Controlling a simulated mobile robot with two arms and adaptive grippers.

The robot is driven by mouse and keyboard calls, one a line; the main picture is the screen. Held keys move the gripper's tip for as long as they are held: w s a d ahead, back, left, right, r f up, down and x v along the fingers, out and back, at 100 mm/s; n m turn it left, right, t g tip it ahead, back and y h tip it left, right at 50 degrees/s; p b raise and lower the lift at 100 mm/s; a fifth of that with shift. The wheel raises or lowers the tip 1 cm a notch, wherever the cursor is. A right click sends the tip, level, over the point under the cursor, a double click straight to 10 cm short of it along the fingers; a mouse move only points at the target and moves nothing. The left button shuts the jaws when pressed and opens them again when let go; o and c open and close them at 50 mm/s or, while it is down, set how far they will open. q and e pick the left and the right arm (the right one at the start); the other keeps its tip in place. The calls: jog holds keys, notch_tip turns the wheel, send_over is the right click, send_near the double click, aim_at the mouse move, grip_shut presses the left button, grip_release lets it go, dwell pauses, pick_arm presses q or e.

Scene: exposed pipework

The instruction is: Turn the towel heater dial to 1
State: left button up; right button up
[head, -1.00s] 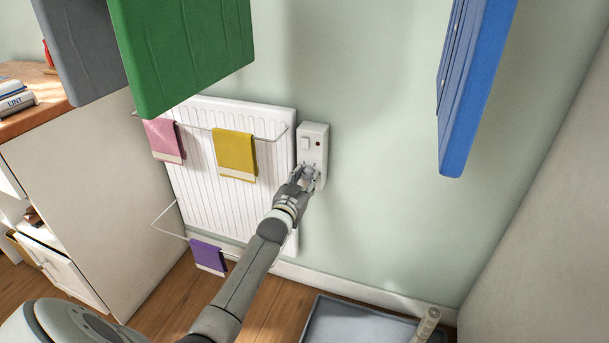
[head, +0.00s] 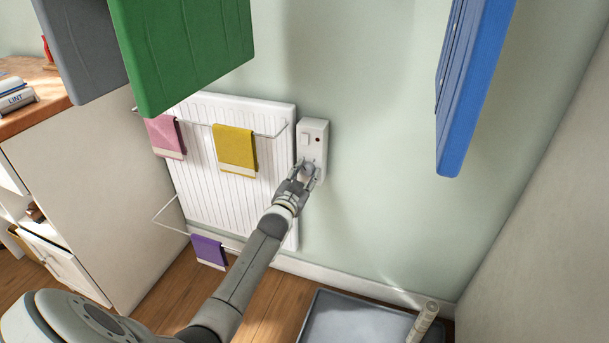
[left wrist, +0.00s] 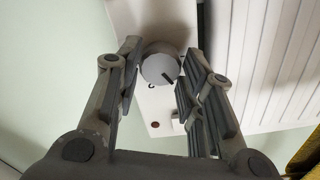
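The towel heater dial (head: 308,167) is a round light knob low on a white control box (head: 313,136) on the wall. In the left wrist view, the dial (left wrist: 160,66) is seen face-on with a dark pointer mark toward the lower right. My left gripper (head: 306,172) is at the dial. In the left wrist view its two fingers (left wrist: 162,62) stand apart on either side of the dial, with a narrow gap visible at the right. Whether the left finger touches is unclear. The dial's numbers are not readable. My right gripper is not in view.
A white radiator (head: 225,190) with rails and pink, yellow (head: 235,148) and purple towels is left of the box. Green (head: 190,50) and blue (head: 470,90) panels hang in front. A grey tray (head: 318,302) lies on the floor. The wall right of the box is clear.

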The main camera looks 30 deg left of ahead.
pick_arm(q)
jog(key=o, duration=0.3)
jog(key=shift+o, duration=0.2)
jog(key=v, duration=1.2)
